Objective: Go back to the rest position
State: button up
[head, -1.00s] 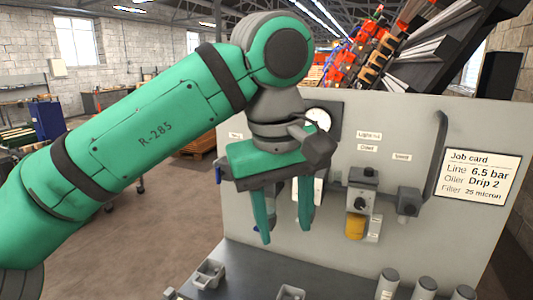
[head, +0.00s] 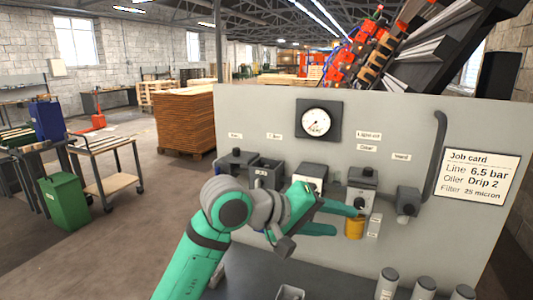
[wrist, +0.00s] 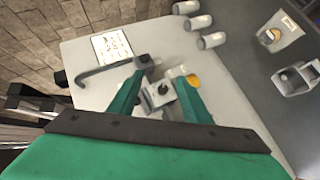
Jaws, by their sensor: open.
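My gripper (head: 343,219) is open, its two green fingers pointing right in front of the grey panel (head: 270,112). In the head view the fingertips overlap the oiler unit (head: 361,178) with its dark knob and yellow bowl (head: 355,228). In the wrist view the oiler unit (wrist: 161,93) shows between the two fingers (wrist: 150,96), with the yellow bowl (wrist: 193,81) beside the right finger. Nothing is held between the fingers. Whether a finger touches the unit I cannot tell.
The panel carries a gauge (head: 316,120), a job card (head: 476,175), a bent pipe (head: 437,155) and a grey valve block (head: 407,201). Several grey cylinders (head: 425,288) stand on the bench at lower right. A trolley (head: 107,165) and green bin (head: 67,202) stand left on open floor.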

jog(key=w+f+n+t, duration=0.25)
jog(key=f+t, duration=0.25)
jog(key=f, duration=0.3)
jog(key=w+f+n+t, duration=0.1)
jog(key=f+n+t, duration=0.25)
jog(key=f, duration=0.35)
jog(key=s+a+f+n+t+y, duration=0.1)
jog(key=s+a+f+y, duration=0.15)
jog(key=f, duration=0.35)
jog(key=s+a+f+n+t+y, duration=0.1)
jog(key=s+f+t+y, duration=0.1)
jog(key=s+f, duration=0.3)
jog(key=s+a+f+n+t+y, duration=0.1)
jog(key=s+a+f+y, duration=0.15)
jog(key=f, duration=0.55)
jog(key=s+a+f+m+g+y, duration=0.1)
jog(key=s+a+f+y, duration=0.1)
jog(key=s+f, duration=0.35)
jog(key=s+a+f+m+g+y, duration=0.1)
jog(key=s+a+f+y, duration=0.15)
jog(key=s, duration=0.65)
jog(key=s+a+m, duration=0.2)
jog(key=s+m, duration=0.1)
jog(key=s, duration=0.6)
jog(key=s+a+m, duration=0.2)
jog(key=s+m, duration=0.2)
jog(key=s, duration=0.5)
jog(key=shift+s+r+m, duration=0.25)
jog(key=shift+r+m, duration=0.05)
jog(key=shift+r, duration=0.05)
